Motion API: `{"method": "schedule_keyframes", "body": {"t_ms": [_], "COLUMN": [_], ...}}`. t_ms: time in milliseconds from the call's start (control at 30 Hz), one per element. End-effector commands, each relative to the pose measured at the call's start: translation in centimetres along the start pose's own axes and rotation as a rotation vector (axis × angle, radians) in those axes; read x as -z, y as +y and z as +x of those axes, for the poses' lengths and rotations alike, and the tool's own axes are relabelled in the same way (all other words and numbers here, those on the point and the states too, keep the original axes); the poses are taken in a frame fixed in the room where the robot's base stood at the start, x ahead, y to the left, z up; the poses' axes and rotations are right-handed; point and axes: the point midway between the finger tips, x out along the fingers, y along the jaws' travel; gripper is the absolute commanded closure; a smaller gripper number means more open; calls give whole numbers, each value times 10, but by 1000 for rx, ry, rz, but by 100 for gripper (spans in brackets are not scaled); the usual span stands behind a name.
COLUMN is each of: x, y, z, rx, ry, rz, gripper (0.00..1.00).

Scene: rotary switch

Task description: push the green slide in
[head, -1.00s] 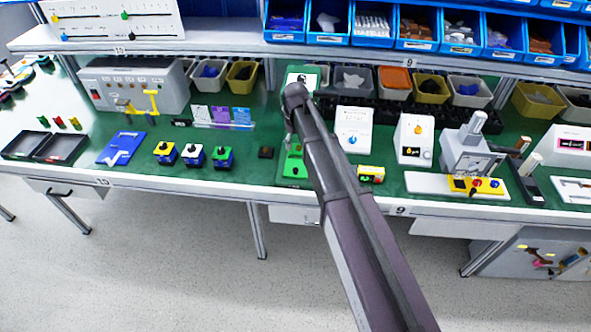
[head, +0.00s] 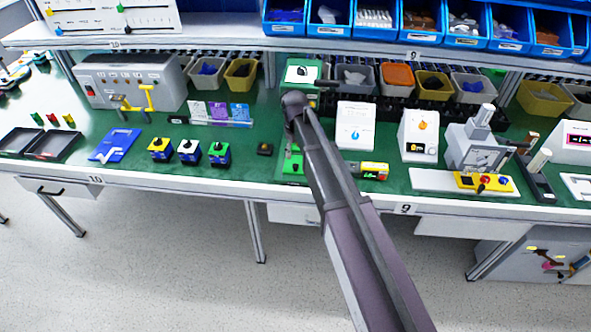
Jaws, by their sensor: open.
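A green block (head: 293,165) lies near the front edge of the bench, partly hidden by my arm. A green-and-white box (head: 302,72) stands behind my wrist with a dark knob-like part on its face. I cannot tell for sure which green part is the slide. My gripper (head: 289,139) is open and points down, between the box and the green block. It is small and mostly covered by my wrist. I cannot tell whether it touches anything.
Three small switch blocks (head: 189,151) stand to the left. A white dial box (head: 355,125) and a yellow block (head: 374,170) are close on the right. Bins (head: 397,79) line the back under a shelf.

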Motion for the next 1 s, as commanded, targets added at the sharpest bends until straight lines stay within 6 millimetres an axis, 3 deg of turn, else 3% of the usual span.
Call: {"method": "schedule_keyframes", "body": {"t_ms": [600, 1000], "x": [0, 0], "y": [0, 0], "z": [51, 69], "rx": [0, 0], "ry": [0, 0], "rz": [0, 0], "gripper": [33, 33]}}
